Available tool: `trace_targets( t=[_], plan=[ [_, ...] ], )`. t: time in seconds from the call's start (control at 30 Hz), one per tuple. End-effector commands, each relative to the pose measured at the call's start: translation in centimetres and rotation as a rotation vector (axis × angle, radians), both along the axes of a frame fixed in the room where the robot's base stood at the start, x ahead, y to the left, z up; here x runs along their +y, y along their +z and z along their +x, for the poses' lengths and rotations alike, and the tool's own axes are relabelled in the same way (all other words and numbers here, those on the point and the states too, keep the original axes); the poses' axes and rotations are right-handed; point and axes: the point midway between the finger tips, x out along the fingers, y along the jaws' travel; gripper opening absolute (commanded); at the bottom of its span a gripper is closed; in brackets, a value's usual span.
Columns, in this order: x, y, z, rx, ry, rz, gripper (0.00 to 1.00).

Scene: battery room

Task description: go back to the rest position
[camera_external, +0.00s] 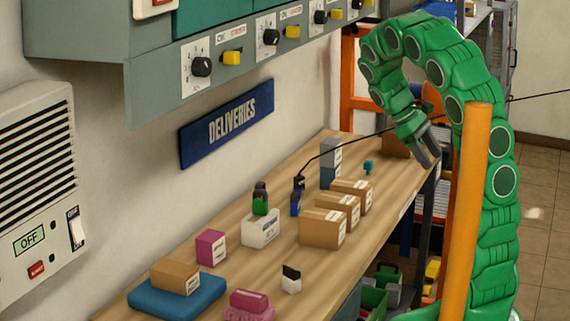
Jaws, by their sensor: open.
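My green arm arches up at the right of the external view and bends over toward the table's far end. My gripper (429,158) hangs from it, pointing down and slightly right, with its grey fingers apart. I see nothing between the fingers. It is in the air near the far right edge of the wooden table (263,268), in front of a brown box (396,144). I cannot tell the exact gap to that box.
Several cardboard boxes (322,228), a white holder (261,229), a magenta box (210,247) and a blue mat (150,300) are on the table. An orange post (471,190) stands before my arm. A dark cable (375,136) passes by the gripper. A control panel (200,75) overhangs the left.

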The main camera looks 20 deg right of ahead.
Motion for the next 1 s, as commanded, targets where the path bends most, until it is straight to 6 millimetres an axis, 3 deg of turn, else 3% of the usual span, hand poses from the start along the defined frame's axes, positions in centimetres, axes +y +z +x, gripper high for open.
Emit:
trace_targets(
  t=[0.37,0.8,1.0],
  plan=[
    [2.9,-0.4,-9.6,-0.061,-0.239,0.168,0.55],
    [8.8,-1.3,-19.7,-0.095,-0.489,0.362,0.55],
    [8.5,-1.2,-21.4,-0.206,-0.505,0.34,0.55]
  ],
)
